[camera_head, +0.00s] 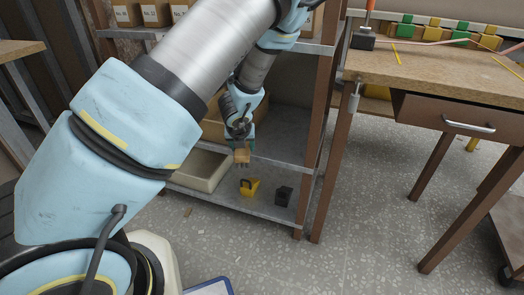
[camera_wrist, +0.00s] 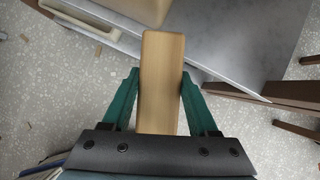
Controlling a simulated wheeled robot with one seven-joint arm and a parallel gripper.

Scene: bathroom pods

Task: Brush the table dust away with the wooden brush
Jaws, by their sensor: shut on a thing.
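My gripper (camera_head: 241,140) is shut on the wooden brush (camera_head: 242,155) and holds it in front of the shelf unit. In the wrist view the brush (camera_wrist: 160,75) is a plain light-wood block between the green fingers of my gripper (camera_wrist: 160,95); its bristles are not clearly visible. The wooden table (camera_head: 460,78) stands at the right, away from the brush, with a drawer under its top. I cannot make out dust on the table at this size.
The shelf unit (camera_head: 285,135) holds boxes above, with a pale bin (camera_head: 200,168), a yellow item (camera_head: 249,187) and a black item (camera_head: 284,195) on its low shelf. Coloured blocks (camera_head: 455,33) and a black-based tool (camera_head: 362,38) are at the table's back. Speckled floor (camera_head: 370,200) is clear between.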

